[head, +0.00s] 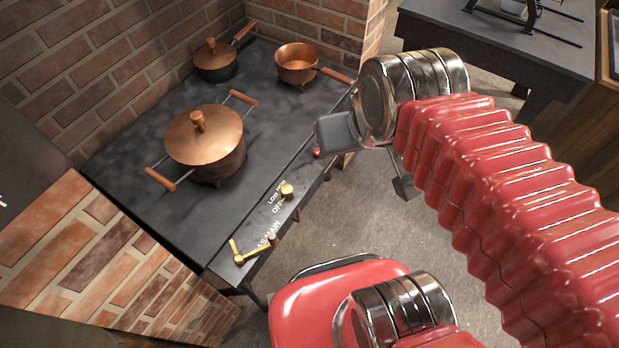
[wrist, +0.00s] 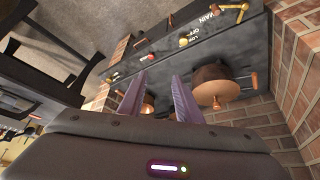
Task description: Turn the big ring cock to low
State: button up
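A brass cock (head: 287,190) sits on the front strip of the dark stove (head: 225,222), beside the lettering LOW and OFF. It also shows in the wrist view (wrist: 183,42). I take it for the big ring cock; which mark it points to is too small to tell. My gripper (head: 370,160) is in the air off the stove's front right, apart from the cock. In the wrist view my gripper (wrist: 157,88) has its two fingers spread with nothing between them.
A long brass lever (head: 240,258) sits by the MAIN lettering. A small red knob (head: 317,153) is further right. A large copper-lidded pot (head: 205,140), a lidded pan (head: 215,60) and an open copper pan (head: 296,63) stand on the stove. Brick walls bound it; the floor in front is clear.

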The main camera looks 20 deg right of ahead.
aim_at(286, 190)
jog(key=z, duration=0.05)
jog(key=k, duration=0.5)
jog(key=u, duration=1.5)
jog(key=i, duration=0.2)
jog(key=z, duration=0.05)
